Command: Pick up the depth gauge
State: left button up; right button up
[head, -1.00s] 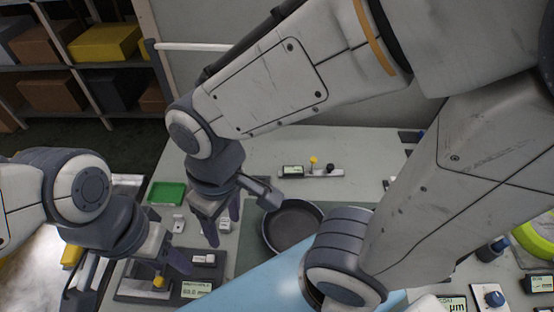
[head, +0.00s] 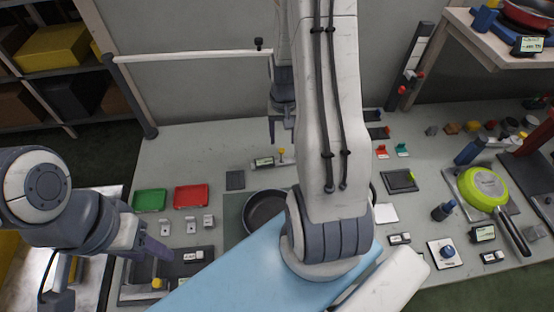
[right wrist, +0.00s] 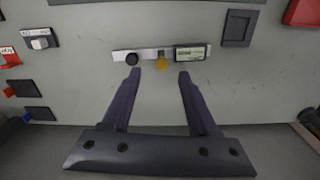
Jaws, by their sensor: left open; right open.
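The depth gauge appears to be the thin silver bar with a display, a yellow knob and a black knob; in the right wrist view (right wrist: 150,54) it lies flat on the grey table just beyond my fingertips. In the head view it shows as a display and yellow knob (head: 264,162), its right part hidden by my right arm. My right gripper (right wrist: 159,75) is open and empty, its fingers pointing at the gauge on either side of the yellow knob, apart from it in the picture. It also shows in the head view (head: 284,138). My left gripper (head: 115,280) is open at the lower left.
A dark pan (head: 263,212) sits in front of the gauge, partly hidden by my arm. Green (head: 149,200) and red (head: 191,197) trays lie to the left. A black square pad (right wrist: 239,28) is beside the gauge. A green pan (head: 483,188) stands at the right.

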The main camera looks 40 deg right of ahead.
aim_at(282, 150)
notch_tip(282, 150, down, 2)
notch_tip(282, 150, down, 4)
jog(key=shift+w+f+p, duration=0.15)
jog(key=shift+f+p, duration=0.05)
jog(key=shift+p, duration=0.65)
jog(key=shift+f, duration=0.55)
grip_shut()
dwell(0.4)
